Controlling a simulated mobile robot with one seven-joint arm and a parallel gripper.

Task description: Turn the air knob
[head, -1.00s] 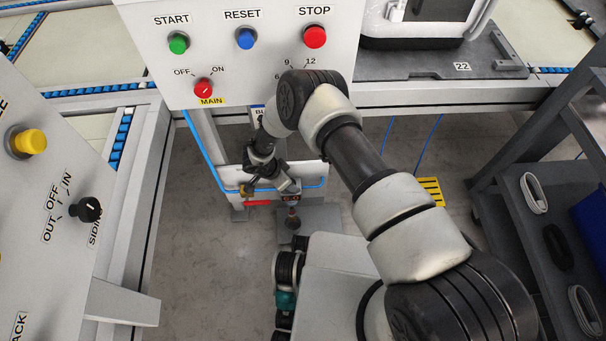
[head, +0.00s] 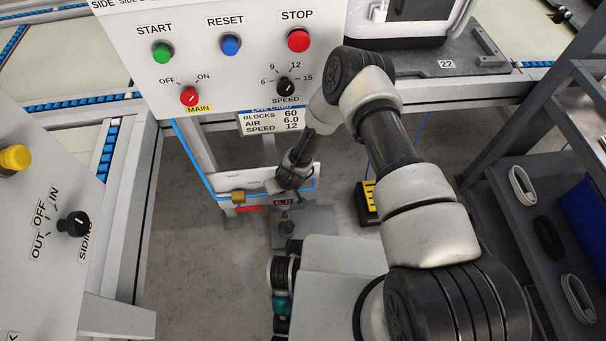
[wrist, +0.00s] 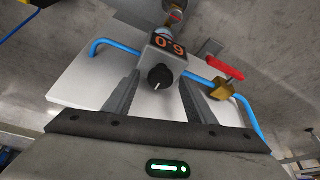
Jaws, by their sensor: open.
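The air knob (wrist: 160,77) is a small black dial with a white mark. The display (head: 283,202) reads 6.0 in the head view, where my gripper hides the knob. My gripper (wrist: 160,82) is open, with one finger on each side of the knob. I see gaps between the fingers and the knob, and cannot tell how deep the fingertips reach. In the head view, my gripper (head: 284,187) is just above the display.
A red lever (wrist: 225,67) and brass valve (wrist: 222,88) are close beside the right finger. A blue hose (wrist: 103,45) runs along the panel. A card (head: 272,120) above reads BLOCKS 60, AIR 6.0, SPEED 12. A control panel (head: 130,85) overhangs, and a dark shelf cart (head: 535,150) stands right.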

